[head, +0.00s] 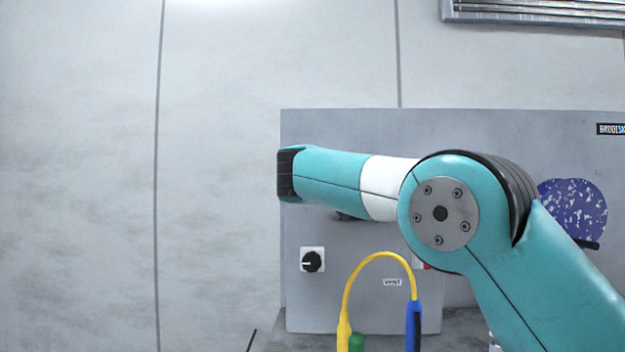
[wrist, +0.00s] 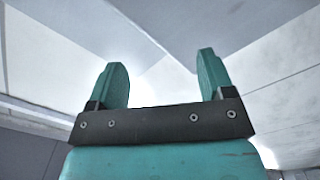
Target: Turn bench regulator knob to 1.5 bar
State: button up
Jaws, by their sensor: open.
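A black round knob (head: 312,261) on a white square plate sits low on the left part of the grey panel (head: 360,125) in the head view. It may be the regulator knob, but no pressure scale or reading is legible. My arm crosses in front of the panel and hides part of it. My gripper (wrist: 162,85) shows in the wrist view with its two teal fingers apart and nothing between them. It faces the pale ceiling and walls, away from the knob. The gripper does not show in the head view.
A yellow looped hose (head: 380,256) with a blue end (head: 413,325) and a green part (head: 356,342) stands in front of the panel. A small "vent" label (head: 392,282) and a speckled blue disc (head: 575,212) are to the right. The wall at left is bare.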

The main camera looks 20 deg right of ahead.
notch_tip(320, 180, down, 6)
jog(key=a+m+g+p, duration=0.1)
jog(key=a+m+p, duration=0.1)
jog(key=p, duration=0.1)
jog(key=m+t+p, duration=0.1)
jog(key=m+p, duration=0.5)
jog(key=p, duration=0.4)
send_near(312, 264)
jog(key=p+x, duration=0.6)
jog(key=x, duration=0.3)
jog(key=shift+w+r, duration=0.1)
jog(key=shift+w+d, duration=0.15)
jog(key=shift+w, duration=0.25)
jog(key=c, duration=0.9)
